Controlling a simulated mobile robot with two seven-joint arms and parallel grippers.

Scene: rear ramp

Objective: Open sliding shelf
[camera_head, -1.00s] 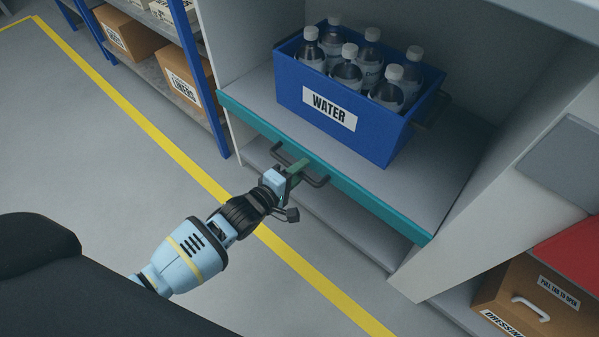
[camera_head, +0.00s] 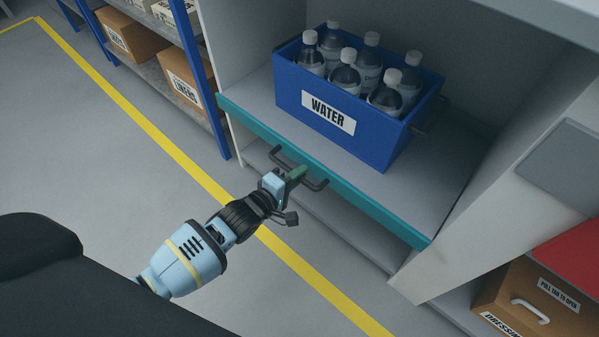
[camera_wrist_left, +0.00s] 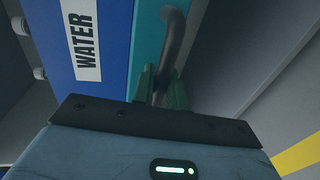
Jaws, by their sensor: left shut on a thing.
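The sliding shelf (camera_head: 440,195) is a grey board with a teal front edge (camera_head: 370,205). A dark bar handle (camera_head: 318,186) is fixed to that edge. A blue crate (camera_head: 380,148) labelled WATER, holding several capped bottles, stands on the shelf. My left gripper (camera_head: 297,174) is shut on the middle of the handle, in front of the teal edge. In the left wrist view the green fingers (camera_wrist_left: 160,88) close around the handle (camera_wrist_left: 174,40), beside the teal edge (camera_wrist_left: 147,45) and the crate (camera_wrist_left: 110,55). My right gripper is not in view.
A white cabinet side (camera_head: 470,205) stands right of the shelf. A blue-post rack (camera_head: 200,75) with cardboard boxes (camera_head: 187,82) is at the left. A brown box (camera_head: 535,295) sits low at the right. The grey floor with a yellow line (camera_head: 150,135) is clear in front.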

